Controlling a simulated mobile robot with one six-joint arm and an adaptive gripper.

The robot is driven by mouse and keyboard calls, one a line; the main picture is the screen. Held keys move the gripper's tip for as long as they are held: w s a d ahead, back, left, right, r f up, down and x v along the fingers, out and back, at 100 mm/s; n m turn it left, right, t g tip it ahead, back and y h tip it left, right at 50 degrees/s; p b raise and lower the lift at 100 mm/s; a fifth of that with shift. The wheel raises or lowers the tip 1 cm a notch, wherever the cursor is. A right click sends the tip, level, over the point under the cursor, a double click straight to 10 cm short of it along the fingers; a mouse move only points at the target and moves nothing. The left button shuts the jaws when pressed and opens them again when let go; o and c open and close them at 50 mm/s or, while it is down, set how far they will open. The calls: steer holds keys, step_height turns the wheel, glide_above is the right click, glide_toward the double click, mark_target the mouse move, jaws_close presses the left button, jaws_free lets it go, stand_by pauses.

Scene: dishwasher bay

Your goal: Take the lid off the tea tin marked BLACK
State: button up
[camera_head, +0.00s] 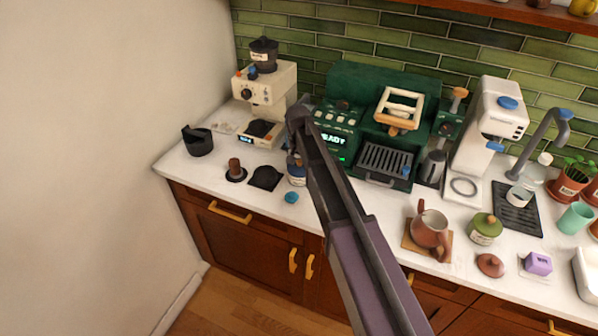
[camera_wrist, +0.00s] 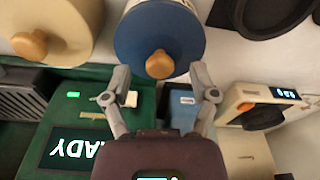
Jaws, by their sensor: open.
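In the wrist view a blue tin (camera_wrist: 165,28) with a round wooden knob (camera_wrist: 160,64) on its lid lies straight ahead of my gripper (camera_wrist: 161,82). The two fingers are open, one to each side of the knob and apart from it; nothing is held. A cream tin (camera_wrist: 52,15) with a similar wooden knob (camera_wrist: 30,45) is to its left. No BLACK marking is readable on either tin. In the head view the blue tin (camera_head: 296,174) stands on the counter, partly hidden by my arm, and the cream tin cannot be made out.
The green espresso machine (camera_head: 345,118) and the cream grinder (camera_head: 268,98) stand close behind. A brown teapot (camera_head: 430,230) stands to the right.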

steer(key=shift+w+f+b, duration=0.1)
steer(key=shift+f+b, duration=0.35)
steer(key=shift+f, duration=0.25)
steer(key=c, duration=1)
